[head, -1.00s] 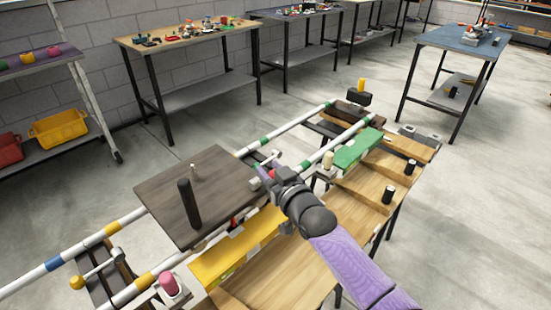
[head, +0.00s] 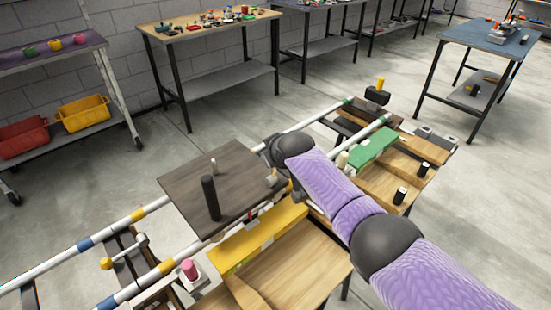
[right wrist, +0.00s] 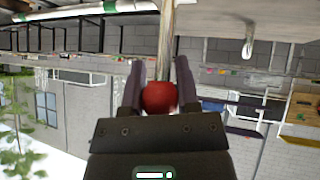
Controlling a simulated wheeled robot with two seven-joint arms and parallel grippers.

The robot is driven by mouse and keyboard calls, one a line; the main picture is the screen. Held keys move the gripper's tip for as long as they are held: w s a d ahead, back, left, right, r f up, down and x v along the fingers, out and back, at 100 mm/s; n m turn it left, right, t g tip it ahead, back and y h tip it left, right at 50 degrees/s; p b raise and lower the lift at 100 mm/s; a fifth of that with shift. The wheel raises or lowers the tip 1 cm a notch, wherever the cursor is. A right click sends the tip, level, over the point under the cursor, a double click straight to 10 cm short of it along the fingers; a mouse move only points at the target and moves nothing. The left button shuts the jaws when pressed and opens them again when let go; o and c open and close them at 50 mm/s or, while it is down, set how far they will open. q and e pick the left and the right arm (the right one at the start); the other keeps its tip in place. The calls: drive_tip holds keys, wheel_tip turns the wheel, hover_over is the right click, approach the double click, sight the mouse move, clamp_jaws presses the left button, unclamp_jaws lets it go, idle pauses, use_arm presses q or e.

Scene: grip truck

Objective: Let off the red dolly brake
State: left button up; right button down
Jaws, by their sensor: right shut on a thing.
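The dolly (head: 205,180) is a dark wooden platform on two white rails, with a black upright post (head: 211,198) and a small pale peg on it. In the right wrist view, a round red knob (right wrist: 159,97), seemingly the brake's handle, sits between the two dark fingers of my right gripper (right wrist: 159,72), which is shut on it. In the head view, my right arm reaches to the platform's right edge; the fingers and the knob are hidden behind the wrist there. My left gripper is in neither view.
A yellow block (head: 258,238) and a wooden bench top (head: 290,270) lie in front of the dolly. A green block (head: 373,147) is farther along the rails. A pink knob (head: 189,268) stands at the near left. Tables stand behind, with open floor between.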

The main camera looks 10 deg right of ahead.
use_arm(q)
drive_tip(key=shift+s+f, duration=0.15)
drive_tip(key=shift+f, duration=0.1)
use_arm(e)
drive_tip(key=shift+w+f, duration=0.2)
drive_tip(key=shift+f, duration=0.05)
use_arm(q)
drive_tip(key=shift+b, duration=0.3)
use_arm(e)
drive_tip(key=shift+c, duration=1.7)
unclamp_jaws()
drive_tip(key=s+r+p, duration=0.1)
drive_tip(key=p, duration=0.1)
drive_tip(key=r+p, duration=0.1)
drive_tip(key=p, duration=0.1)
drive_tip(key=shift+s+r, duration=0.35)
drive_tip(key=shift+r, duration=0.05)
use_arm(q)
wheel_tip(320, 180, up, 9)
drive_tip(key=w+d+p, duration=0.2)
drive_tip(key=p, duration=0.3)
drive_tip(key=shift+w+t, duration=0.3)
use_arm(e)
drive_tip(key=v, duration=0.7)
drive_tip(key=shift+d, duration=0.2)
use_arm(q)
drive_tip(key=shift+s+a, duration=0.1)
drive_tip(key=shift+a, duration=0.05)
use_arm(e)
drive_tip(key=shift+s+f, duration=0.1)
